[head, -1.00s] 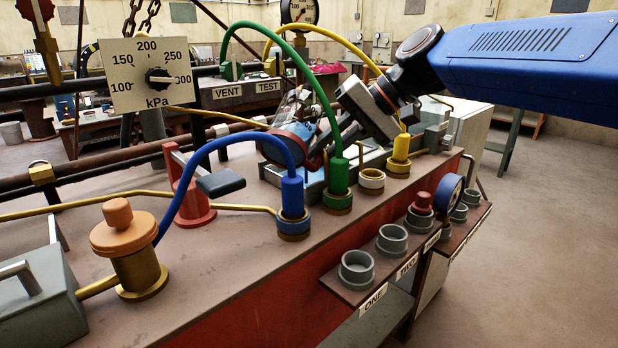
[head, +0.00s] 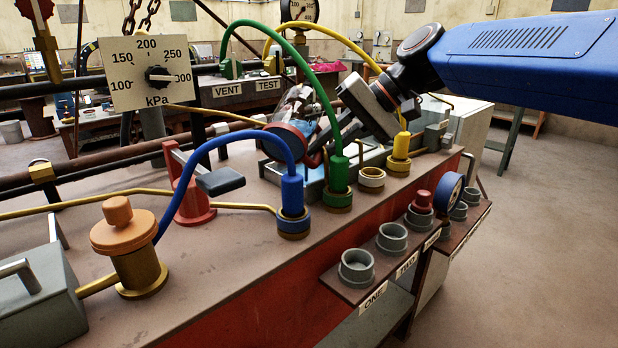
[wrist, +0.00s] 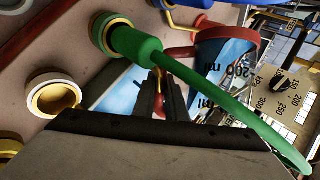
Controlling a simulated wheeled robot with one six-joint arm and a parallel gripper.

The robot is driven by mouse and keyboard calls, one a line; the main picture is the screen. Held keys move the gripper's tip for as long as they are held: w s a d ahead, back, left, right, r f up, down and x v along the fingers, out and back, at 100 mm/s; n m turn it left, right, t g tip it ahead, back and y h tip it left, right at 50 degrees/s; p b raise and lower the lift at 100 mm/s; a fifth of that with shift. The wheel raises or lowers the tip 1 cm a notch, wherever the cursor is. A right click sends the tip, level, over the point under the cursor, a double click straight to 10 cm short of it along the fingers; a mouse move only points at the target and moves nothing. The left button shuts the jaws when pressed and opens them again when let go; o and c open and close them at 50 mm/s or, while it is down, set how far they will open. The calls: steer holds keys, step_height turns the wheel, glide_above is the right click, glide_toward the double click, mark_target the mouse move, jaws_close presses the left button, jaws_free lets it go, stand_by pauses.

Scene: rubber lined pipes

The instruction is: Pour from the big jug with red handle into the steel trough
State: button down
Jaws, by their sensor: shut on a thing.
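The big clear jug (head: 299,108) is tilted well over above the bench, its round red-rimmed end towards the head camera. In the wrist view the jug (wrist: 226,58) shows ml marks and blue liquid inside. My gripper (wrist: 160,98) is shut on its red handle (wrist: 180,52); in the head view the gripper (head: 334,140) comes from the right. The steel trough (head: 268,174) lies on the bench below the jug, partly hidden behind the blue and green hoses. Light blue shows inside the trough. I cannot make out a stream.
A green hose (head: 306,72) arches close in front of the jug and gripper. A blue hose (head: 205,158) and a yellow hose (head: 345,42) stand either side. A red lever stand (head: 192,200) is left of the trough. Grey cups (head: 357,268) line the front shelf.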

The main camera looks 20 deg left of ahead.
steer(key=shift+s+r+g, duration=0.1)
steer(key=shift+r+g, duration=0.05)
steer(key=shift+g, duration=0.15)
stand_by(0.6)
steer(key=shift+w+f+m+g, duration=0.3)
steer(key=shift+f+m+g, duration=0.15)
steer(key=shift+g, duration=0.15)
stand_by(1.8)
steer(key=shift+s+r+m+g, duration=0.3)
steer(key=shift+r+m+g, duration=0.25)
steer(key=shift+g, duration=0.25)
stand_by(1.3)
